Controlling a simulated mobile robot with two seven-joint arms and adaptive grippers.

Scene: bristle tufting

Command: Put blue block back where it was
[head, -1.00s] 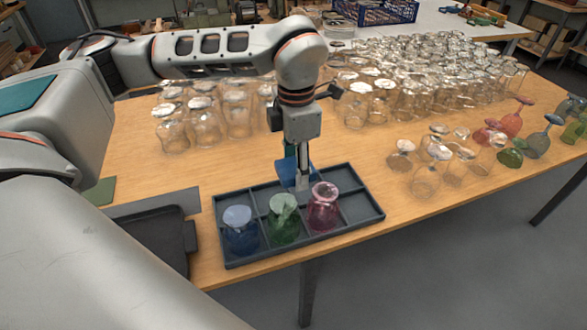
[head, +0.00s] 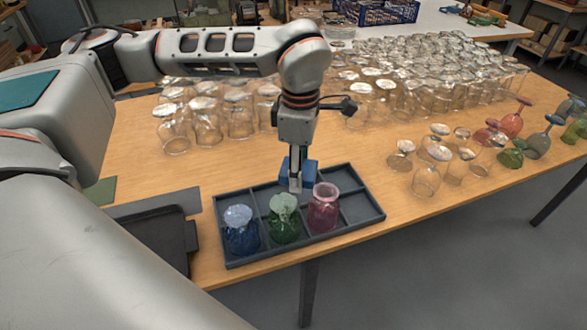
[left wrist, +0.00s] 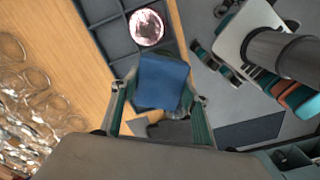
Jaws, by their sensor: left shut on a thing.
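The blue block (head: 310,171) is held in my left gripper (head: 296,182), over the back edge of the dark grey compartment tray (head: 369,212). In the left wrist view the blue block (left wrist: 162,82) sits between the two green-sided fingers of my left gripper (left wrist: 160,105). I cannot tell how high it is above the tray, or whether it touches it. The gripper hides part of the block in the head view. My right gripper is not in view.
The tray's front row holds a blue glass (head: 241,232), a green glass (head: 284,220) and a pink glass (head: 323,208). Many clear glasses (head: 440,80) crowd the table behind, and coloured goblets (head: 517,118) stand at the right. A black bin (head: 160,238) adjoins the tray's left side.

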